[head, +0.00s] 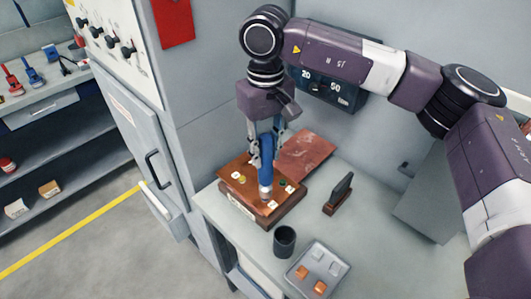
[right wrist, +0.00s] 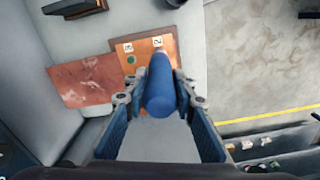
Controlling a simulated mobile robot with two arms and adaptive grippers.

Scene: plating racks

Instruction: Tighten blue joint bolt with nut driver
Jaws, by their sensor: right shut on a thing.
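My right gripper (head: 262,153) is shut on the blue handle of the nut driver (head: 267,172), which stands roughly upright over the wooden block (head: 250,205). The driver's lower end is at the block's top, near its middle; I cannot tell whether it sits on a bolt. In the right wrist view, the gripper's fingers (right wrist: 153,90) flank the blue handle (right wrist: 161,92). The block top carries small white labels, a yellow spot (head: 242,179) and a green one (head: 282,184). No blue joint bolt can be made out; the driver may hide it. My left gripper is not in view.
A reddish sheet (head: 308,154) lies behind the block. A dark upright stand (head: 339,194), a dark cup (head: 284,241) and a grey tray (head: 316,270) with orange and white pieces stand on the bench. A cabinet (head: 135,130) and shelves are at left.

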